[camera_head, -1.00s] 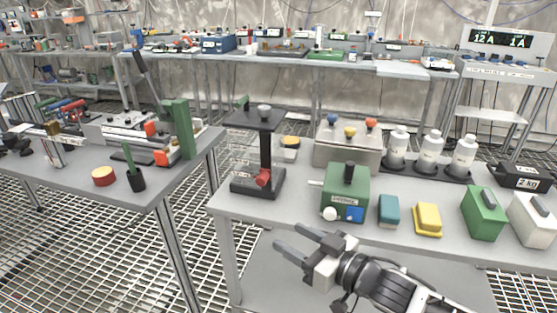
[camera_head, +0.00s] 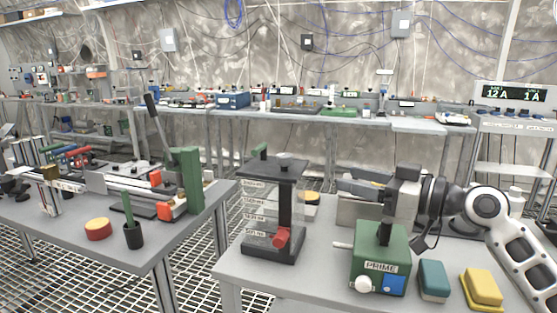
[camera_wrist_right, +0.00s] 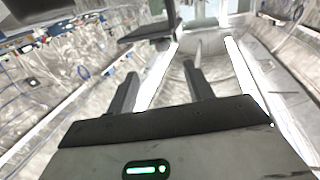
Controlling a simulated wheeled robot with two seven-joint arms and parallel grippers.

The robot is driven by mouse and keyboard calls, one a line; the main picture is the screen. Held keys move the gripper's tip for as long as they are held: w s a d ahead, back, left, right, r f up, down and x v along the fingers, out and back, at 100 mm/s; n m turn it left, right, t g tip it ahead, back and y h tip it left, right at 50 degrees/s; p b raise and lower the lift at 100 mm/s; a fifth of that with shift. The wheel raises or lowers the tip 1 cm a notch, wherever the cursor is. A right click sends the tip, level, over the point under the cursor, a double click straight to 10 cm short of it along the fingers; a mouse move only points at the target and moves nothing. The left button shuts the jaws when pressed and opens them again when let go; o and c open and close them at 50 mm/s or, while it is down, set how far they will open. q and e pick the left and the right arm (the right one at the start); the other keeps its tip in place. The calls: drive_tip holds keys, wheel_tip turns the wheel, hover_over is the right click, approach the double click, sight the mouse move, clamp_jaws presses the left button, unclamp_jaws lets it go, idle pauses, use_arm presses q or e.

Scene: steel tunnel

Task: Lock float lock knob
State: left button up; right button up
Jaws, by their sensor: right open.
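A black stand (camera_head: 268,170) with a flat top plate, a dark post and a black base stands at the left end of the near right table. A red knob (camera_head: 281,237) is on the lower part of its post. Small labels run down its left side. I cannot tell for sure which part is the float lock knob. My right gripper (camera_head: 340,181) is right of the stand's top, above the table, pointing left, open and empty. In the right wrist view its two fingers (camera_wrist_right: 160,86) are apart, and a dark flat plate (camera_wrist_right: 148,32) shows beyond them. My left gripper is not in view.
A green PRIME box (camera_head: 380,268) stands below my right gripper, with a teal block (camera_head: 433,280) and a yellow block (camera_head: 482,288) to its right. Another table (camera_head: 60,225) with a green upright (camera_head: 187,180) is at left, across a gap.

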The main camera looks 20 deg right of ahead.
sight(285, 155)
drive_tip(key=p+x, duration=0.1)
drive_tip(key=x, duration=0.4)
drive_tip(key=r+p+x, duration=0.1)
drive_tip(key=x, duration=0.4)
drive_tip(key=p+x, duration=0.1)
drive_tip(key=x, duration=0.4)
drive_tip(key=shift+w+a+r+p, duration=0.15)
drive_tip(key=shift+w+a+p, duration=0.15)
drive_tip(key=shift+p, duration=0.1)
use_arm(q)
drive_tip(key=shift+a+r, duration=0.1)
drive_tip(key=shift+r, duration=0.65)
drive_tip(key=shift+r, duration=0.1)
use_arm(e)
drive_tip(key=c, duration=1)
